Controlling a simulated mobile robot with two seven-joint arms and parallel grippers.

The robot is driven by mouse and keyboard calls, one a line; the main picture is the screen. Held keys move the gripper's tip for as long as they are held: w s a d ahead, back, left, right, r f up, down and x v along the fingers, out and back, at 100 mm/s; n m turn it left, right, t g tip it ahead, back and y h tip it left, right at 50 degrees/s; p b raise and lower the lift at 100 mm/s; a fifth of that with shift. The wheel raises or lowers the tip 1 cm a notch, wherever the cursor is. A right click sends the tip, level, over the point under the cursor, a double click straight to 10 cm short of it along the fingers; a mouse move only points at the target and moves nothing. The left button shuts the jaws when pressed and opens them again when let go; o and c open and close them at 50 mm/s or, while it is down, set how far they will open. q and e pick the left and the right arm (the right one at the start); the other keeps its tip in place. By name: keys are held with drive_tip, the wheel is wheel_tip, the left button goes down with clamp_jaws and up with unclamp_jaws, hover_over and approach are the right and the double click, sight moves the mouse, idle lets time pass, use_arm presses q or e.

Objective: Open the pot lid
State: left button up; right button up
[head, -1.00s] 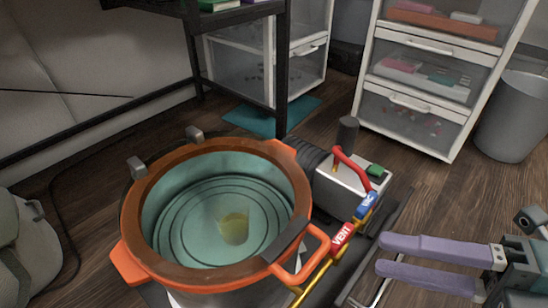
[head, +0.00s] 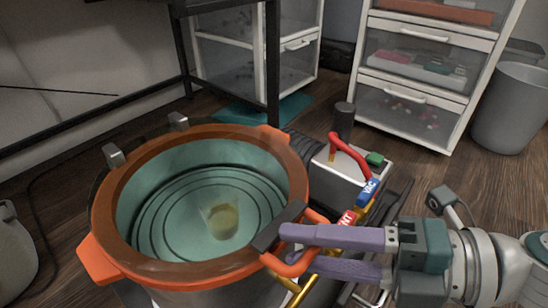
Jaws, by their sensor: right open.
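The pot (head: 215,295) stands in the lower left of the head view, with a metal body. Its lid (head: 112,232) has a wide orange rim and a clear middle. A yellowish cup (head: 222,218) shows inside through it. An orange loop handle (head: 280,267) sticks out on the lid's right side, beside a dark grey block (head: 266,240). My right gripper (head: 287,249) is open, its two purple fingers reaching left at the handle, one above and one lower. The fingers partly hide the handle, so contact is unclear. My left gripper is not in view.
A pump (head: 345,165) with a red hose stands right of the pot, near blue VAC and red VENT (head: 346,219) labels on yellow pipes. A drawer cabinet (head: 410,75), a grey bin (head: 508,110) and a black table frame (head: 272,60) stand behind. Floor is clear between pump and cabinet.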

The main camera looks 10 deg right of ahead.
drive_tip(key=shift+c, duration=0.3)
clamp_jaws()
idle(1.1)
